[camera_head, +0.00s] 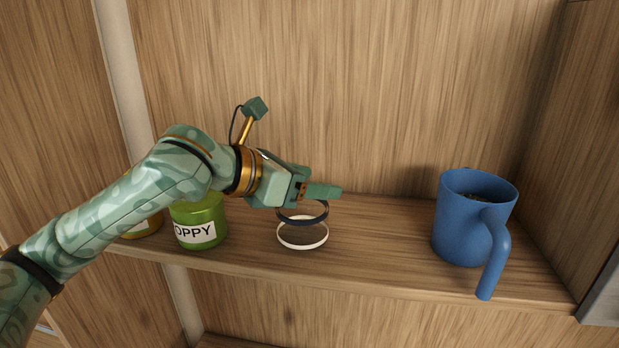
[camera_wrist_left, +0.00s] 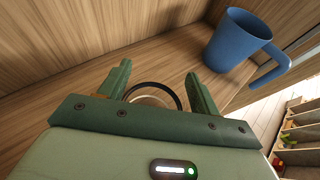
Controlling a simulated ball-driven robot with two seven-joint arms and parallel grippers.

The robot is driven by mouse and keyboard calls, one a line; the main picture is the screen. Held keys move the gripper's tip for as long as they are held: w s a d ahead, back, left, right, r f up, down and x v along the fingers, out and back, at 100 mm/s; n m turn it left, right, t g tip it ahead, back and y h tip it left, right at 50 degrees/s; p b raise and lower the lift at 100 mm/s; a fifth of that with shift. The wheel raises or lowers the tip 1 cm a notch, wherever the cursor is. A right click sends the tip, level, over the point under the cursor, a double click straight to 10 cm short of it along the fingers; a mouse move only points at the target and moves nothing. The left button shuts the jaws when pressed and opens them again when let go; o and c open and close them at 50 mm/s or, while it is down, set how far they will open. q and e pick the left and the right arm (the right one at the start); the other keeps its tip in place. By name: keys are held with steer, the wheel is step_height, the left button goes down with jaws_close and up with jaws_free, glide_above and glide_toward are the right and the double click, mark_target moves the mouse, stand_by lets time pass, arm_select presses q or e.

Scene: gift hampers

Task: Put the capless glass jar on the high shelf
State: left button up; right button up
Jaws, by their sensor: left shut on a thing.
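The capless glass jar (camera_head: 303,230) is clear, with a dark ring at its top and a white ring at its bottom. My left gripper (camera_head: 320,190) is shut on it near the top, over the wooden shelf (camera_head: 375,240). In the left wrist view the dark ring (camera_wrist_left: 153,85) shows between the two fingers (camera_wrist_left: 157,74). The jar's base looks at or very close to the shelf board; I cannot tell whether it touches. The gripper hides part of the jar's top. My right gripper is in neither view.
A blue mug (camera_head: 465,235) stands to the right, its handle jutting past the front edge. A green jar (camera_head: 199,222) with a partly hidden label stands left, beside a yellowish item (camera_head: 143,229) behind my arm. Bare board lies between the glass jar and mug.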

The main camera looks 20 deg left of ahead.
arm_select(q)
steer(key=o, duration=1.4)
steer(key=shift+f, duration=0.1)
steer(key=shift+s+a+r, duration=0.1)
steer(key=shift+s+r, duration=0.1)
steer(key=shift+r, duration=0.05)
steer(key=shift+b+v, duration=2.25)
steer(key=shift+v, duration=3.55)
steer(key=shift+s, duration=0.1)
